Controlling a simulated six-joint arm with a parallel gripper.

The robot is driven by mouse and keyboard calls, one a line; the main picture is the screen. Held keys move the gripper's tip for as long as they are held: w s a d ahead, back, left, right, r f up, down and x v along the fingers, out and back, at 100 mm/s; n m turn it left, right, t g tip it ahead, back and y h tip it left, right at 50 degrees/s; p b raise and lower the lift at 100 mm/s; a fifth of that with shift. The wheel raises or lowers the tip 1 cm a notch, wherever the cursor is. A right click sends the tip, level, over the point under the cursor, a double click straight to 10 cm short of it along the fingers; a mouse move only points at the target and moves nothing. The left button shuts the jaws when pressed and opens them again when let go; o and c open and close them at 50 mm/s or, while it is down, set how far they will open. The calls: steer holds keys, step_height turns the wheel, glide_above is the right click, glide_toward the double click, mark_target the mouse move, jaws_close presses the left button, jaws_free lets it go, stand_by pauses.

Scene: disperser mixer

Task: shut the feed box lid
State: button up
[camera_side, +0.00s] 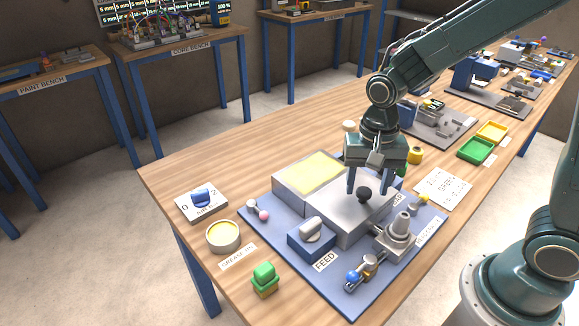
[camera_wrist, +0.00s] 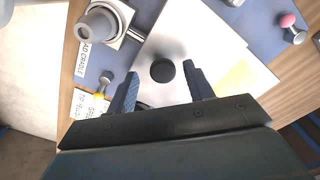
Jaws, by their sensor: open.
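The feed box (camera_side: 287,194) is a pale grey box on the blue base plate, with yellow contents (camera_side: 312,170) showing at its open left part. A flat grey lid (camera_side: 335,212) with a round black knob (camera_side: 364,194) lies to the right of the yellow area. My gripper (camera_side: 369,191) is open above the lid, with its fingers either side of the knob in the side view. In the wrist view the knob (camera_wrist: 162,71) shows between and slightly beyond the fingertips (camera_wrist: 160,72). I cannot tell whether either finger touches it.
A blue block with a grey lever (camera_side: 311,230) stands in front, by the FEED label. A grey fitting (camera_side: 398,232) stands close to the lid's right. A pink-ended pin (camera_side: 262,214) is at the left. A yellow-filled tin (camera_side: 224,236) and green block (camera_side: 265,277) stand off the plate.

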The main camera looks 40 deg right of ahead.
mark_target(367, 192)
step_height(367, 192, up, 13)
stand_by(0.6)
steer(key=shift+s, duration=0.15)
steer(key=s+d+r+n+t, duration=0.1)
steer(key=s+n+t, duration=0.1)
steer(key=s+n, duration=0.2)
steer(key=s+d+r+n+t, duration=0.1)
steer(key=s+d+n+t, duration=0.1)
steer(key=s+n, duration=0.3)
steer(key=shift+s+d+r+t, duration=0.2)
steer(key=shift+s+t, duration=0.6)
steer(key=shift+s, duration=1.15)
